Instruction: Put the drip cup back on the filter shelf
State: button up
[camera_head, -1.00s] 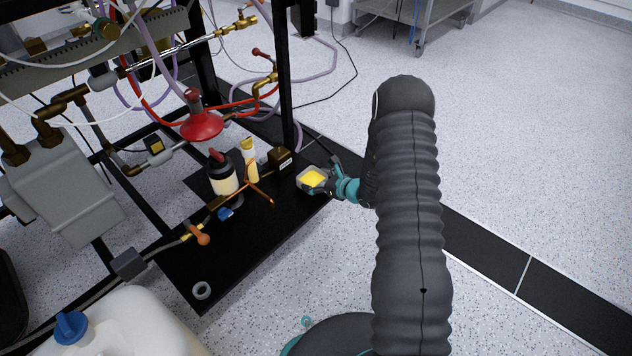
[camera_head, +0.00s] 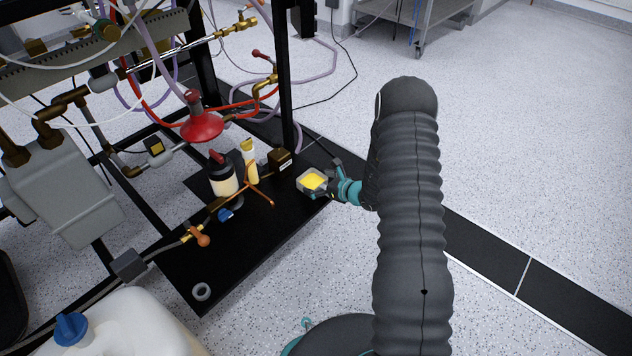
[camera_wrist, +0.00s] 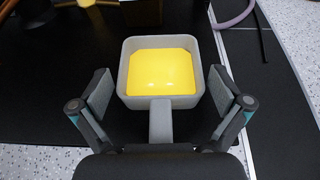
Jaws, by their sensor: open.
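The drip cup (camera_head: 312,181) is a small square pale-grey cup with yellow inside and a short handle. It sits on the black filter shelf (camera_head: 245,262), near the shelf's right edge. In the wrist view the cup (camera_wrist: 161,76) is upright, its handle pointing toward my gripper (camera_wrist: 160,112). The gripper's two fingers stand apart on either side of the handle, with gaps between. In the head view my gripper (camera_head: 333,184) is at the cup's right side, by the shelf edge.
A brown block (camera_head: 280,160), a yellow-white tube (camera_head: 249,162) and a dark-capped bottle (camera_head: 222,176) stand left of the cup. An orange-handled valve (camera_head: 199,237) and a grey ring (camera_head: 201,291) are nearer the front. Frame posts and hoses rise behind. The shelf's front right is clear.

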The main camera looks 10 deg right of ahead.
jog(key=p+v, duration=0.1)
jog(key=v, duration=1)
jog(key=s+a+r+n+g+y, duration=0.1)
jog(key=s+a+r+n+g, duration=0.3)
jog(key=r, duration=0.3)
jog(key=s+a+r+n+g, duration=0.1)
jog(key=s+a+r+n, duration=0.35)
jog(key=r+n, duration=0.3)
jog(key=s+a+r+n+g+y, duration=0.1)
jog(key=s+a+r+n+g, duration=0.3)
jog(key=r, duration=0.4)
jog(key=s+d+r+n+t+h, duration=0.1)
jog(key=s+d+r+n+h, duration=0.1)
jog(key=s+r+n+h, duration=0.3)
jog(key=s+d+r+n+t+h, duration=0.2)
jog(key=s+r+n+h, duration=0.3)
jog(key=s, duration=0.8)
jog(key=d+r+n, duration=0.1)
jog(key=r+n, duration=0.1)
jog(key=n, duration=0.1)
jog(key=shift+s+d+t, duration=0.2)
jog(key=shift+s+t, duration=0.1)
jog(key=shift+s, duration=0.05)
notch_tip(320, 180, up, 8)
jog(key=p, duration=0.8)
